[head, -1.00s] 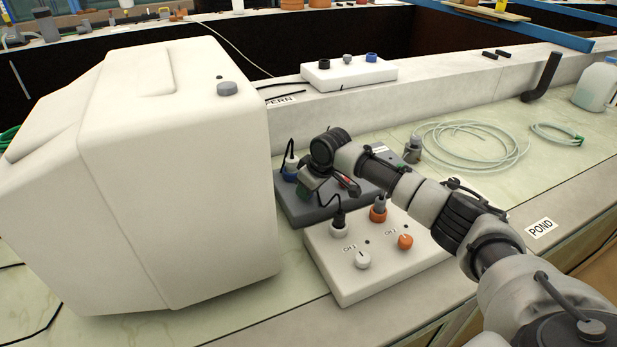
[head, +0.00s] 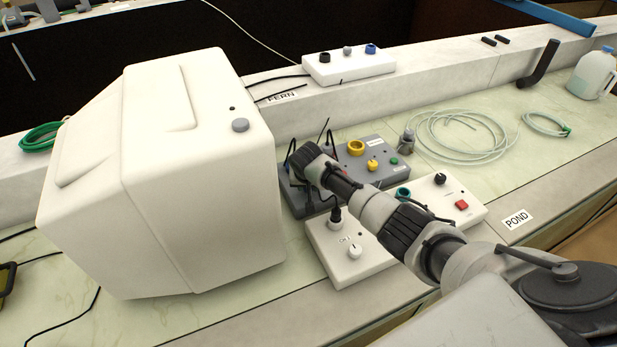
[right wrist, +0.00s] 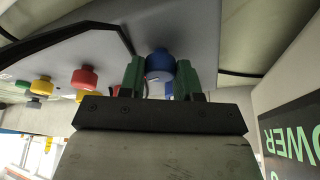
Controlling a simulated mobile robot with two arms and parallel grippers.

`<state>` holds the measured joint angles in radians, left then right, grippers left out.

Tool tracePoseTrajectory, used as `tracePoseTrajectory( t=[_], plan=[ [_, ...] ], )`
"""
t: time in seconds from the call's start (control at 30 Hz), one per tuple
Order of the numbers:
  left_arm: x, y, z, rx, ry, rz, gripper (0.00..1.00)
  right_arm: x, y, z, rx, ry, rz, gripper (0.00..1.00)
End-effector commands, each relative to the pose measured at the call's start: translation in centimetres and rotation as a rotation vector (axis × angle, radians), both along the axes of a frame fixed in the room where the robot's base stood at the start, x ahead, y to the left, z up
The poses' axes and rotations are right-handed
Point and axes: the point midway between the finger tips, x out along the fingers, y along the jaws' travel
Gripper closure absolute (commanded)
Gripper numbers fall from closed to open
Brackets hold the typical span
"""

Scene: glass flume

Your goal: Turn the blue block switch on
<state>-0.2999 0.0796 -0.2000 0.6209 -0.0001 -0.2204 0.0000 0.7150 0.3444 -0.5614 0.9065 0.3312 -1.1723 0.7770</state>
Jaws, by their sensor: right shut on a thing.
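The blue switch knob (right wrist: 160,64) sits on the face of the grey box in the right wrist view. My right gripper (right wrist: 160,76) has its green fingers on both sides of the blue knob and is shut on it. In the head view the grey box (head: 387,152) stands behind the white channel box, and my right wrist covers its left part. The blue knob and the fingertips are hidden there. My left gripper is in neither current view.
A big white housing (head: 200,200) stands close left of the grey box. The white channel box (head: 352,271) lies under my right forearm. Red (right wrist: 84,76) and yellow (right wrist: 42,86) knobs sit beside the blue one. Coiled clear tubing (head: 460,135) lies at the right.

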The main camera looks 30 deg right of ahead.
Motion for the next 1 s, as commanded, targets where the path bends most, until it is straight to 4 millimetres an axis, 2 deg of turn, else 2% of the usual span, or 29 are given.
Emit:
tracePoseTrajectory(
  t=[0.1, 0.43, 1.0],
  plan=[
    [0.01, -0.01, 0.64, 0.000, 0.000, 0.000, 0.57, 0.08, 0.14, 0.21, 0.002, -0.001, -0.094, 0.91],
    [0.01, -0.01, 1.01, 0.000, 0.000, 0.000, 0.57, 0.16, 0.08, 0.11, 0.001, -0.002, -0.277, 0.91],
    [-0.02, 0.00, 1.08, 0.000, 0.000, 0.000, 0.57, 0.18, -0.01, 0.12, -0.001, -0.003, -0.340, 0.91]
  ],
)
